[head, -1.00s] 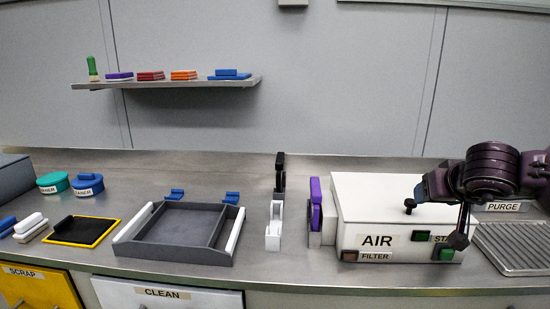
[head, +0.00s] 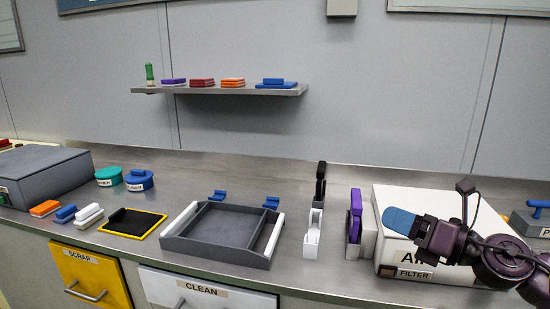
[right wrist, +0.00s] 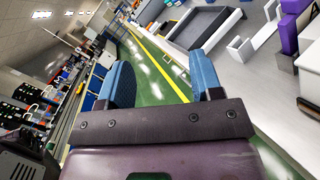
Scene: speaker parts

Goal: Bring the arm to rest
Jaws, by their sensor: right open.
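My right gripper (head: 404,222) is at the right of the head view, in front of the white AIR box (head: 395,196), and hides part of its front. In the right wrist view its two blue fingers (right wrist: 163,85) stand wide apart with nothing between them, and the floor shows through the gap. My right arm comes in from the lower right. My left gripper and arm are not in the head view.
On the counter are a grey divided tray (head: 212,258), a yellow-edged black pad (head: 135,222), a white stand (head: 312,236) and a purple piece (head: 355,212). A shelf (head: 225,91) hangs on the wall. The green floor (right wrist: 150,75) looks clear.

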